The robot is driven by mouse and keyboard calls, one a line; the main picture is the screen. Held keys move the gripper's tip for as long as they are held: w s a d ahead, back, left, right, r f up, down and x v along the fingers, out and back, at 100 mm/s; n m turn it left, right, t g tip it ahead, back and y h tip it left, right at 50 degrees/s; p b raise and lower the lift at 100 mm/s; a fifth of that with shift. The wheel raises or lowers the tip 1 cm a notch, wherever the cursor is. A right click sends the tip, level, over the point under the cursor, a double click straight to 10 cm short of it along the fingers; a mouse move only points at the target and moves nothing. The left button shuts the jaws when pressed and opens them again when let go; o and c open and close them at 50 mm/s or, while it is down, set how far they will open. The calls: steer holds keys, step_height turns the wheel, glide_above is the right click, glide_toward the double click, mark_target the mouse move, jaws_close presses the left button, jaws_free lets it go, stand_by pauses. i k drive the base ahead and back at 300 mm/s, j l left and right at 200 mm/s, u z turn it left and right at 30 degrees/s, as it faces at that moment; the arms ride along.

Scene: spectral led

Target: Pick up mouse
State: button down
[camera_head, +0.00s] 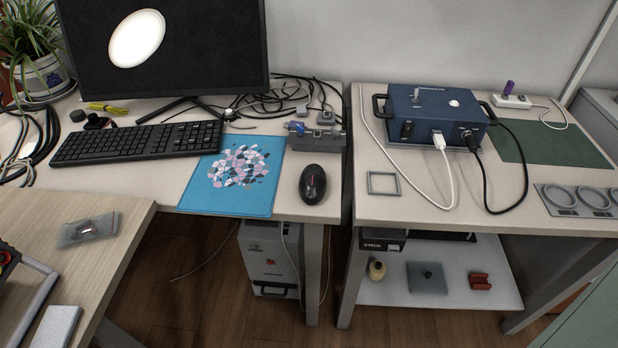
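A black computer mouse (313,185) with a small red mark lies on the left white desk, near its front right corner. It sits just right of a blue mouse pad (232,176) with a patterned print, and appears to be off the pad. Nothing covers the mouse. My gripper does not show in this view.
A keyboard (137,143) and a monitor (165,45) stand left of the mouse. A grey metal fixture (316,139) and loose cables are behind it. A gap separates this desk from the right one with a blue instrument box (435,116). A wooden table (125,217) is front left.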

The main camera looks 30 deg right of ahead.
mark_target(312, 184)
steer(key=k+l, duration=0.1)
steer(key=l, duration=1.4)
steer(key=k+u, duration=0.05)
